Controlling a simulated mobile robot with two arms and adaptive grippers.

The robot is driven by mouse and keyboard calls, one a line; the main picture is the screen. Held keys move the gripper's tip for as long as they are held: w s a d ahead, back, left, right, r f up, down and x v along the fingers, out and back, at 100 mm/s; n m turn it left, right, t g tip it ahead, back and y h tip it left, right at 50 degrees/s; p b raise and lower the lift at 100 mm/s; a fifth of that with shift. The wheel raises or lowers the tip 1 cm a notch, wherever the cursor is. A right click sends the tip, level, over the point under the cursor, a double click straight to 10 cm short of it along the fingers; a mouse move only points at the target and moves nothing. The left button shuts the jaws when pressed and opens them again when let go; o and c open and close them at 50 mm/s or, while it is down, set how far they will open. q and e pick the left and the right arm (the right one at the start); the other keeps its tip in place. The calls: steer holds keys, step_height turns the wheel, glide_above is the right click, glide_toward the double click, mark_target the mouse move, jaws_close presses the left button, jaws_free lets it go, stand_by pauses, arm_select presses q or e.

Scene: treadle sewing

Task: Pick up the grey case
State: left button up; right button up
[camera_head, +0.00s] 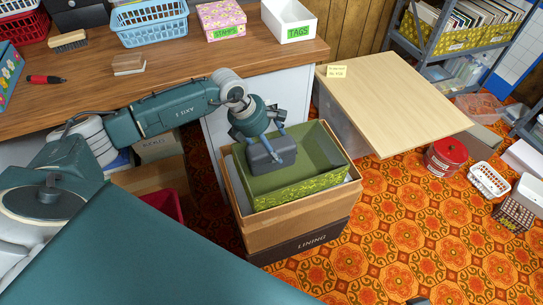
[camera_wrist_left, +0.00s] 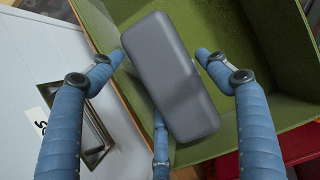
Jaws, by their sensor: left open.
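The grey case (camera_head: 279,152), a rounded dark-grey block, is at the left end of the green box (camera_head: 291,192). In the left wrist view the case (camera_wrist_left: 168,72) lies slanted, large and close. My left gripper (camera_head: 268,145) is right above and around the case, fingers pointing down. In the left wrist view the open fingers of the gripper (camera_wrist_left: 160,60) stand on either side of the case, with gaps showing, and a third finger is partly hidden behind its lower edge. What the case rests on is hidden.
The green box sits in a cardboard box (camera_head: 296,232) on a dark box marked LINING (camera_head: 312,243). A white cabinet side (camera_head: 213,128) and wooden counter (camera_head: 177,75) stand close behind. A pale board (camera_head: 393,100) is to the right. Patterned floor (camera_head: 400,235) is open at lower right.

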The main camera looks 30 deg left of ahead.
arm_select(q)
steer(key=b+x, duration=0.1)
steer(key=x, duration=0.3)
steer(key=shift+w+d+f, duration=0.1)
steer(key=shift+d+f, duration=0.1)
steer(key=shift+f, duration=0.15)
steer(key=c, duration=1.2)
